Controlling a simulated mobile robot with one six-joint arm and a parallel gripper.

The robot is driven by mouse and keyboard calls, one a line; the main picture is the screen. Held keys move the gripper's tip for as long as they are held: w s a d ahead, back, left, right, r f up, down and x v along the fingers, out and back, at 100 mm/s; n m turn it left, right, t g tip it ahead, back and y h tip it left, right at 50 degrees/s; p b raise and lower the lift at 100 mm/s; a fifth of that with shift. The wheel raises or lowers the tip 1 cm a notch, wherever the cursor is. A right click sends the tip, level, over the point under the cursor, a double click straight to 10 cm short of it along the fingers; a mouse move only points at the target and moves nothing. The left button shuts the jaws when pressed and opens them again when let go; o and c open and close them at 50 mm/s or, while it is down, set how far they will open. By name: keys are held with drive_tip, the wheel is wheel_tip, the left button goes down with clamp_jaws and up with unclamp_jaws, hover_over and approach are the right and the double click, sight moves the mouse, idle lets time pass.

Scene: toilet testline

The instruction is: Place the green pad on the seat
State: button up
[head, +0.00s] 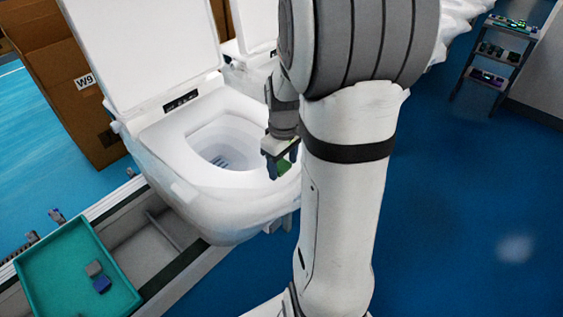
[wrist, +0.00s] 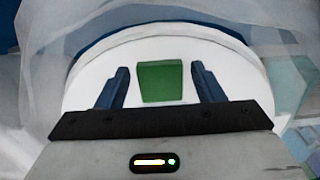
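The green pad (wrist: 161,82) shows between my two fingers in the wrist view, with a narrow gap on each side. It looks to rest on the white seat (wrist: 90,80). My gripper (wrist: 160,72) is open around the pad, its blue fingers not touching it in this view. In the head view my gripper (head: 282,166) is low at the front right rim of the toilet seat (head: 180,155), and the green pad (head: 284,167) shows partly between the fingers. The lid (head: 145,50) stands up behind the seat.
A teal tray (head: 50,290) at the lower left holds a grey pad (head: 94,268) and a blue pad (head: 101,285). A second toilet (head: 255,60) stands behind. A cardboard box (head: 65,75) is at the upper left. A small shelf (head: 497,55) stands far right; blue floor there is clear.

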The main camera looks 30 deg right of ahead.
sight(283, 167)
drive_tip(key=shift+o, duration=0.3)
wheel_tip(283, 167, up, 12)
drive_tip(key=s+a+f+m+t, duration=0.1)
drive_tip(key=s+a+m+t, duration=0.2)
drive_tip(key=s+a, duration=0.8)
drive_tip(key=shift+s+a+m, duration=0.25)
drive_tip(key=shift+a+m, duration=0.25)
drive_tip(key=shift+a, duration=0.45)
